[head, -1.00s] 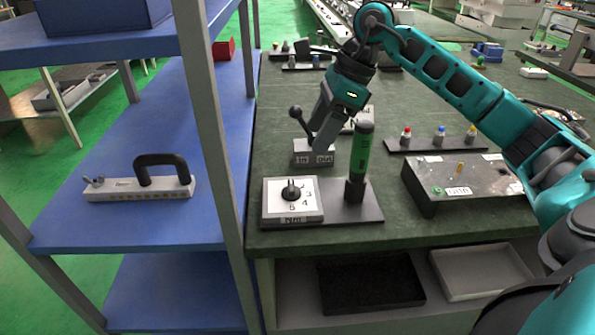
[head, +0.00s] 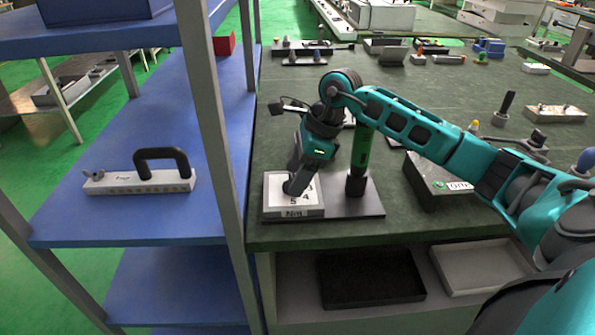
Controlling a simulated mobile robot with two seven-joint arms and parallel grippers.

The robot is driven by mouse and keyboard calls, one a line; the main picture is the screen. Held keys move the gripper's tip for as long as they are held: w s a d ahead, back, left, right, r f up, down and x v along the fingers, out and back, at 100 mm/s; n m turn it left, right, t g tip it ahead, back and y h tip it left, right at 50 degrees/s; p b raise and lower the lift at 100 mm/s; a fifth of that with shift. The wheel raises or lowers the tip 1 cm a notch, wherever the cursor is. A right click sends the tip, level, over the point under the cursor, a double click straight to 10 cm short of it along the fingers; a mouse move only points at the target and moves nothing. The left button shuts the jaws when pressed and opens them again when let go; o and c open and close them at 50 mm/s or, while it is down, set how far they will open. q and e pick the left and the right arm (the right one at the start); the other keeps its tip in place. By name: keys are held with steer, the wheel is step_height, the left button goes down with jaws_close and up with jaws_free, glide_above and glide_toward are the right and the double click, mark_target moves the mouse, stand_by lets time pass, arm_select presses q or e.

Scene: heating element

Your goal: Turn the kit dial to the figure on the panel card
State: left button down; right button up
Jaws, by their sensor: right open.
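The kit dial's white face (head: 309,204) with black printed figures is on top of a grey box marked "Nm" on a dark base plate (head: 356,208). My right gripper (head: 292,189) is open and points down at the dial's middle, its fingertips at the knob. The knob is hidden behind the fingers, so I cannot tell whether they touch it or which figure it points to. A green-handled tool (head: 361,148) stands upright in a black holder beside the dial. No panel card is clearly readable. My left gripper is not in view.
A grey box with a green knob (head: 428,180) stands right of the kit, under my right arm. A blue shelf (head: 120,222) with a grey handled bar (head: 140,182) is on the left, behind a grey post (head: 212,120). A black tray (head: 370,282) and a pale tray (head: 482,268) lie below.

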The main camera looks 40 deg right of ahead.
steer(key=c, duration=1.1)
steer(key=shift+o, duration=0.2)
steer(key=shift+m, duration=0.3)
steer(key=m, duration=0.2)
steer(key=m+t+h, duration=0.1)
steer(key=m, duration=0.1)
steer(key=shift+s+a, duration=0.15)
steer(key=shift+s, duration=0.05)
steer(key=shift+a+m+t+h+b, duration=0.1)
steer(key=shift+m+t+h+b, duration=0.35)
steer(key=shift+m, duration=0.75)
steer(key=shift+m+h, duration=0.25)
steer(key=shift+m, duration=0.45)
steer(key=shift+a, duration=0.1)
steer(key=shift+m, duration=0.4)
